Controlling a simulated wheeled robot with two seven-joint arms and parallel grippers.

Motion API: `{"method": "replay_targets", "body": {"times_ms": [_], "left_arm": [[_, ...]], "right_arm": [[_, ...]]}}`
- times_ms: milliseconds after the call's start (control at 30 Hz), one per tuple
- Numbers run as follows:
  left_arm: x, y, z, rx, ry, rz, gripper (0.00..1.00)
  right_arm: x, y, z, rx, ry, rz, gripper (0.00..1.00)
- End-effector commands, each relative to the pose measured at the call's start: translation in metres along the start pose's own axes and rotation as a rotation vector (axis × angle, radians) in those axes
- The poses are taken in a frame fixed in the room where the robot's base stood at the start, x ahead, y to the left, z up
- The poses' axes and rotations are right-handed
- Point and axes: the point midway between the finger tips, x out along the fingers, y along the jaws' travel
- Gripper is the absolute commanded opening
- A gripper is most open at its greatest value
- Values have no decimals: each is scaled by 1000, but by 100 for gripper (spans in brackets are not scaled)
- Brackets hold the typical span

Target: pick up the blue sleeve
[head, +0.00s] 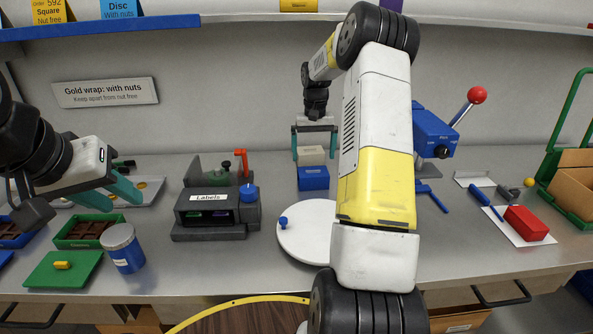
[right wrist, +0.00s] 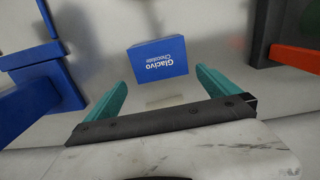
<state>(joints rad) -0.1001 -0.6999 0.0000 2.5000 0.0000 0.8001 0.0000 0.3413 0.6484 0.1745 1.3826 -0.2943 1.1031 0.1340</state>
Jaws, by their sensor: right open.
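The blue sleeve (head: 313,178) is a small blue box standing on the bench near the middle of the head view. In the right wrist view the blue sleeve (right wrist: 158,58) shows its "Glacivo Chocolate" lettering upside down. My right gripper (head: 315,152) is open and empty above it, with its teal fingers spread. In the right wrist view the fingers of my right gripper (right wrist: 162,78) point toward the sleeve, one on each side. My left gripper (head: 125,192) is at the left, over the bench and away from the sleeve; its opening is unclear.
My right arm hides part of the bench.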

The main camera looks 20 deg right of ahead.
Motion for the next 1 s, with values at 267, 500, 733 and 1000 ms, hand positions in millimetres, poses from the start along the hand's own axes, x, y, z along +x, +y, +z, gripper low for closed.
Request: {"method": "replay_targets", "body": {"times_ms": [267, 500, 733, 1000], "left_arm": [[0, 0, 0, 0, 0, 0, 36], [0, 0, 0, 0, 0, 0, 36], [0, 0, 0, 0, 0, 0, 36], [0, 0, 0, 0, 0, 0, 36]], "right_arm": [[28, -1, 0, -2, -2, 0, 100], [63, -2, 0, -2, -3, 0, 100], [68, -2, -1, -1, 1, -1, 100], [68, -2, -1, -1, 1, 0, 55]]}}
